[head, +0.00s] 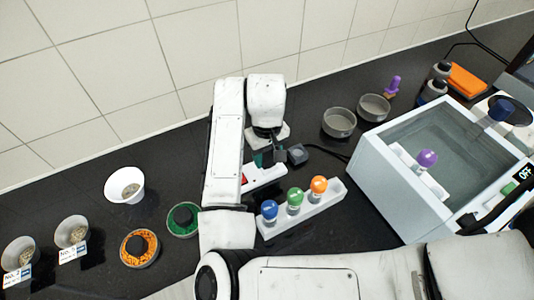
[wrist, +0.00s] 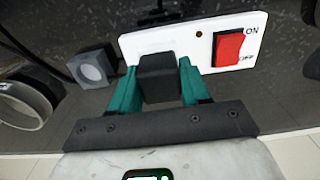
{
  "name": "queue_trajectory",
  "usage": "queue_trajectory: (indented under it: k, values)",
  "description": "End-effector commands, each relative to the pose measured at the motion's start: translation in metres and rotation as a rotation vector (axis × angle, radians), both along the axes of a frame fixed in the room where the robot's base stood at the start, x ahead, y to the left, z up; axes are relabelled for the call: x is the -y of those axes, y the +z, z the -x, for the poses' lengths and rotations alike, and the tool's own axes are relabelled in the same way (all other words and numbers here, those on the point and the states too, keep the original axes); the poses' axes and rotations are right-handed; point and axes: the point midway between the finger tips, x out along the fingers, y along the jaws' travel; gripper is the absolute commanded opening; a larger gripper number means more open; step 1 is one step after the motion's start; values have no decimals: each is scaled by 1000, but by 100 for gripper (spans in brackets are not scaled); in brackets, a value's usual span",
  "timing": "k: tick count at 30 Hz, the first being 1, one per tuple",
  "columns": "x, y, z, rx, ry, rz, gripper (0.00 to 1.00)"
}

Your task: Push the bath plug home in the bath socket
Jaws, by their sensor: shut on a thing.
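My gripper (wrist: 157,70) is shut on a black block-shaped plug (wrist: 157,82), one teal finger on each side of it. The plug lies in front of a white socket plate (wrist: 200,42) that carries a red rocker switch marked ON and OFF. The plug overlaps the plate's left part, and its front end and any opening behind it are hidden, so I cannot tell how far in it is. In the head view my gripper (head: 264,157) is partly hidden by my arm, just behind the white plate (head: 266,175).
A grey block (wrist: 93,67) stands left of the plate; in the head view it (head: 297,155) is close to a black cable. A white rack (head: 325,207) with blue, green and orange knobs is in front. Bowls flank the left side.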

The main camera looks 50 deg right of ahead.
Motion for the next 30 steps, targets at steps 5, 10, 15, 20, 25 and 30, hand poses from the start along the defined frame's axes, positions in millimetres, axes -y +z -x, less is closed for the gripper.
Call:
queue_trajectory:
  k: [5, 10, 15, 20, 25, 30]
  values:
    - [0, -1, 0, 1, 0, 2, 50]
    - [0, -1, 0, 1, 0, 2, 67]
    - [0, -2, 0, 1, 0, 1, 76]
    - [0, -1, 0, 1, 0, 0, 76]
    - [1, 9, -1, 3, -1, 1, 76]
    - [1, 39, -1, 5, -3, 2, 76]
